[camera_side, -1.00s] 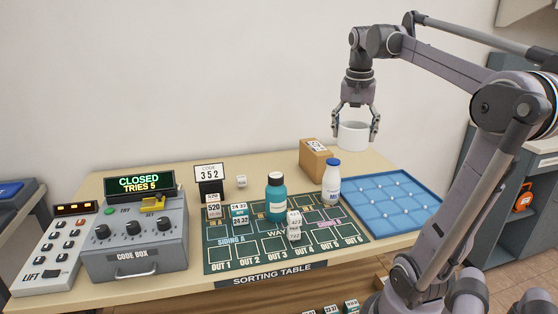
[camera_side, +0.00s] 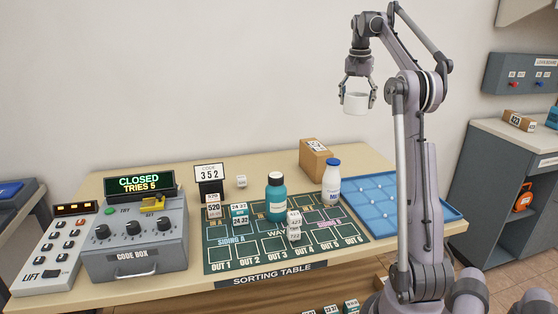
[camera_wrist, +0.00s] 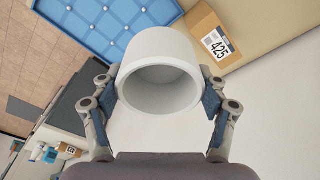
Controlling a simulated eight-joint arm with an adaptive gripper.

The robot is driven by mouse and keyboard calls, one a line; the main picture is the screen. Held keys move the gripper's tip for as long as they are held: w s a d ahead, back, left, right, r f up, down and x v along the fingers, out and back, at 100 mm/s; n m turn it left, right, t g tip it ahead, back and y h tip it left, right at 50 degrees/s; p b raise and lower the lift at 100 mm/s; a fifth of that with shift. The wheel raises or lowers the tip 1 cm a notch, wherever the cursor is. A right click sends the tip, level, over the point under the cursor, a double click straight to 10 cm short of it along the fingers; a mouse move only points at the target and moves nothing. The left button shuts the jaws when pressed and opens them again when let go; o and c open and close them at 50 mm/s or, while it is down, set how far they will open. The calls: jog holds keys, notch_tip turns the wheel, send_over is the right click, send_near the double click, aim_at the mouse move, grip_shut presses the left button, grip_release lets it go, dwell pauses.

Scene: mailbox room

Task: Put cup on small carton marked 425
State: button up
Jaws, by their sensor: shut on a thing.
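My gripper (camera_side: 357,92) is shut on a white cup (camera_side: 356,104) and holds it in the air above the back right of the sorting table. In the wrist view the cup (camera_wrist: 160,72) sits between both fingers (camera_wrist: 160,98), its open mouth toward the camera. The small carton (camera_side: 315,158) is a brown box at the back of the table, below and to the left of the cup. The wrist view shows the carton (camera_wrist: 207,30) with a white label reading 425. The cup and carton are apart.
A blue padded tray (camera_side: 385,197) lies right of the carton. A code box (camera_side: 135,240) stands at the left.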

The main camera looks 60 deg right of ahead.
jog(key=d, duration=0.1)
jog(key=d+f, duration=0.1)
jog(key=d, duration=0.2)
jog(key=shift+f, duration=2.6)
send_over(315, 160)
jog(key=s+d, duration=0.1)
jog(key=d, duration=0.2)
jog(key=f, duration=0.7)
jog(key=shift+s+f, duration=0.15)
jog(key=shift+s, duration=0.05)
jog(key=shift+f, duration=2.05)
jog(key=shift+f, duration=0.1)
jog(key=o, duration=1)
jog(key=shift+c, duration=0.2)
